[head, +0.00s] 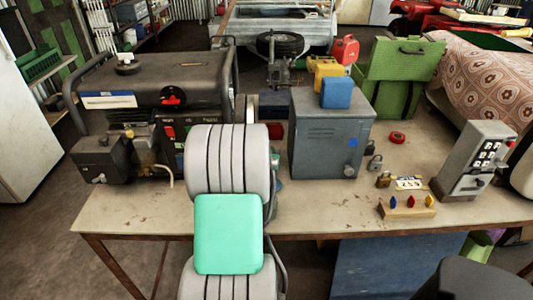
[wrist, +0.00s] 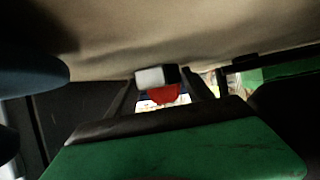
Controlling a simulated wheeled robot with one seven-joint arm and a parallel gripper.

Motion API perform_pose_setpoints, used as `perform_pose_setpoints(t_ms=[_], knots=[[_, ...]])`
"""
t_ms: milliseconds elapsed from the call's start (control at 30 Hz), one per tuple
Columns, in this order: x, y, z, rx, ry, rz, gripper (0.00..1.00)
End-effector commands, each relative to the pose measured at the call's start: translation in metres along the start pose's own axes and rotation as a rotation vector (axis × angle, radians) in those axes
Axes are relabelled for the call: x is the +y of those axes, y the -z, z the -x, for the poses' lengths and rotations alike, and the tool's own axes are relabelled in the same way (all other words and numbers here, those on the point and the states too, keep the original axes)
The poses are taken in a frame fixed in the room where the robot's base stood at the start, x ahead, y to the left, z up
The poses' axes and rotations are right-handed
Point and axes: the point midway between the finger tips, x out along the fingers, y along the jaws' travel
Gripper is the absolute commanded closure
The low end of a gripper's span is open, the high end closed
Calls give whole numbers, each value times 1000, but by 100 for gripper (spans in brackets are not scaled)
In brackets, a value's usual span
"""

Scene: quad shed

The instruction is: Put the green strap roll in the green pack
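A green case with a dark handle (head: 408,58) stands at the back right of the table; it is the only large pack-like green thing I see. I cannot pick out the green strap roll for sure in either view. In the head view my arm's grey and teal links hide my gripper. In the wrist view two dark bars, probably my gripper's fingers (wrist: 157,95), stand apart. A large dark green surface with a black edge (wrist: 180,150) fills the bottom, too close to identify. A red and white thing shows between the bars, blurred.
The table (head: 330,208) carries a black generator (head: 170,78) at left and a grey metal cabinet (head: 330,140) with a blue block (head: 337,92) on top. A red roll (head: 397,137), padlocks (head: 383,179) and a keypad box (head: 478,160) are at right. Bare tabletop shows in front.

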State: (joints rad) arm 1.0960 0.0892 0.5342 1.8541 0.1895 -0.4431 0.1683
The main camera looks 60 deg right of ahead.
Motion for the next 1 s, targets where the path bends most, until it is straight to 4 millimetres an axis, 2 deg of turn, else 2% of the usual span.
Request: perform_pose_setpoints(t_ms=[167,467,567,800,1000], knots=[[0,0,0,0,0,0,26],[0,6,3,0,0,0,26],[-1,5,17,3,1,1,26],[-1,5,77,5,2,1,26],[0,4,114,3,1,0,26]])
